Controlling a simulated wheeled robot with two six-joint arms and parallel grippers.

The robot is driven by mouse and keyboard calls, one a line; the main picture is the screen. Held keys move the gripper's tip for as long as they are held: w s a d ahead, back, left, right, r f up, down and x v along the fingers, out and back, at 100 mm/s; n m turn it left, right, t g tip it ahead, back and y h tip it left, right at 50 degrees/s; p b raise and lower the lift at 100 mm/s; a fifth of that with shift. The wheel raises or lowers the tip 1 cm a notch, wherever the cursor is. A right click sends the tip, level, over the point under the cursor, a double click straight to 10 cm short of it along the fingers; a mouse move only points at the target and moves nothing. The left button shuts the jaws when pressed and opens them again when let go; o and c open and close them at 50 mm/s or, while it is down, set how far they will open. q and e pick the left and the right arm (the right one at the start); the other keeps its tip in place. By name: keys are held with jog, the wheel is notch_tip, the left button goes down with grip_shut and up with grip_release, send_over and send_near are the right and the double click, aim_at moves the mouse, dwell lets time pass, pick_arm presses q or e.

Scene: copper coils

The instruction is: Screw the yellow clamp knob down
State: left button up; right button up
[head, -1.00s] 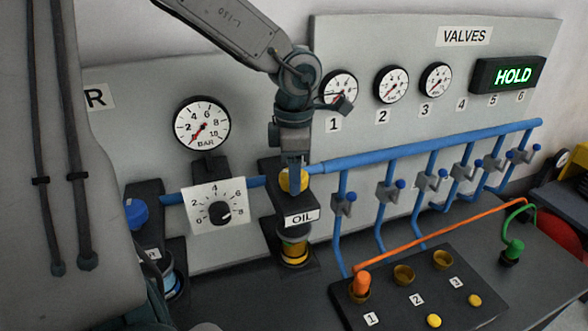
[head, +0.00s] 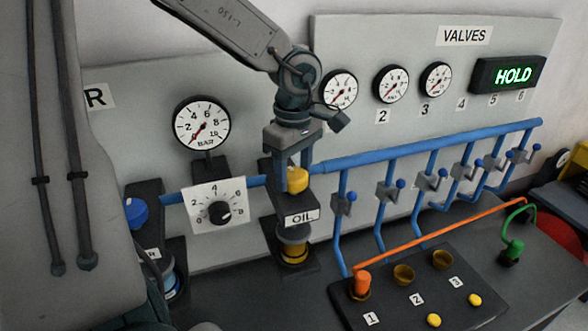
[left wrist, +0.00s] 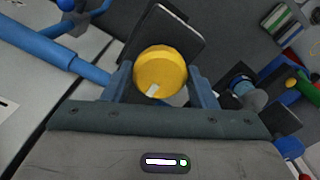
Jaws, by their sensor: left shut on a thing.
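The yellow clamp knob (head: 298,181) sits on top of the dark clamp stand labelled OIL (head: 285,206). My left gripper (head: 291,170) comes down on it from above, with one finger on either side, and is shut on the knob. In the left wrist view the round yellow knob (left wrist: 162,68) lies between the two blue-grey fingers and carries a small white mark at its lower edge. A yellow-banded cylinder (head: 293,252) stands under the clamp's top plate. My right gripper is not in view.
A numbered dial (head: 219,212) and a blue-knobbed stand (head: 136,213) are left of the clamp. A blue pipe (head: 430,146) with several valves runs to the right. A socket box (head: 390,285) with an orange cable stands in front. A HOLD display (head: 513,75) is lit green.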

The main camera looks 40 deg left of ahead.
pick_arm(q)
jog(key=shift+f, duration=0.1)
dwell(0.3)
jog(key=o, duration=1)
